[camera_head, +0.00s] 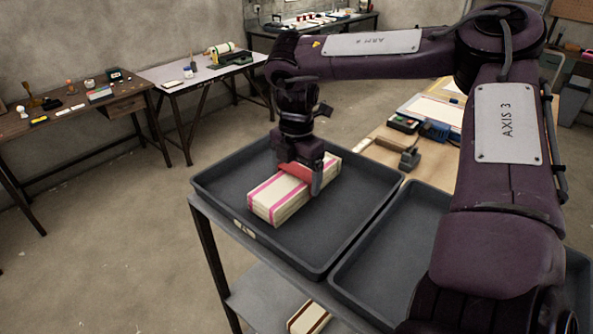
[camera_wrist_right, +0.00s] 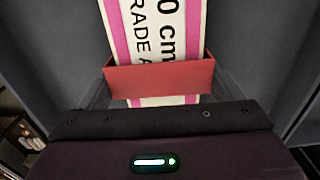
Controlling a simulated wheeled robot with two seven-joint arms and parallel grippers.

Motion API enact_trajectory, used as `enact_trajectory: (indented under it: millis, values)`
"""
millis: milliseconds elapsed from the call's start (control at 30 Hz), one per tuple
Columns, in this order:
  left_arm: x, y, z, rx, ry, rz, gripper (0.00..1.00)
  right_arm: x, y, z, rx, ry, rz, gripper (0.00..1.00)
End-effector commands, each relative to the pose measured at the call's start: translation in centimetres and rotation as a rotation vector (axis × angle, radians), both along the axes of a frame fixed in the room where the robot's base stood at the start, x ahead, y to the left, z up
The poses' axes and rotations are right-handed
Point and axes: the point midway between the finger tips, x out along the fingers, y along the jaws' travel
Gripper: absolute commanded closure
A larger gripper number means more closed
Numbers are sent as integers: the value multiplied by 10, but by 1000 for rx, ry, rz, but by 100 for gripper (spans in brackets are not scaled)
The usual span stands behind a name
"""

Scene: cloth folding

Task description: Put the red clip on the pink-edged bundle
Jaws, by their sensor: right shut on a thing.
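The pink-edged bundle (camera_head: 277,200) is a cream, flat-sided block with pink stripes. It lies in the left dark grey tray (camera_head: 228,171). My right gripper (camera_head: 300,177) is over the bundle's far half, pointing down, and is shut on the red clip (camera_head: 294,171). In the right wrist view the red clip (camera_wrist_right: 160,78) lies crosswise over the bundle (camera_wrist_right: 157,28), whose printed top shows on both sides of it. I cannot tell whether the clip is fully seated or just above the top. My left gripper is in neither view.
A second grey tray (camera_head: 345,279) stands to the right, partly behind my arm. Another bundle (camera_head: 309,318) is on the lower shelf. A wooden bench (camera_head: 383,152) with small devices is beyond the trays. The left tray has free floor around the bundle.

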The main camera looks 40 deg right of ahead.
Motion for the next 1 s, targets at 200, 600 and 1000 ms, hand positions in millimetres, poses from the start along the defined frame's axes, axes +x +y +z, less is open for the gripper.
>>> enact_trajectory:
  millis: [200, 600, 1000]
  values:
    - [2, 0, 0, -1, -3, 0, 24, 0, 0, 0, 0, 0, 0, 0]
    - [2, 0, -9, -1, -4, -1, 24, 1, 0, 19, -3, -5, 1, 0]
    - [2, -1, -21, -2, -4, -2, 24, 0, 0, 75, -2, -1, -2, 0]
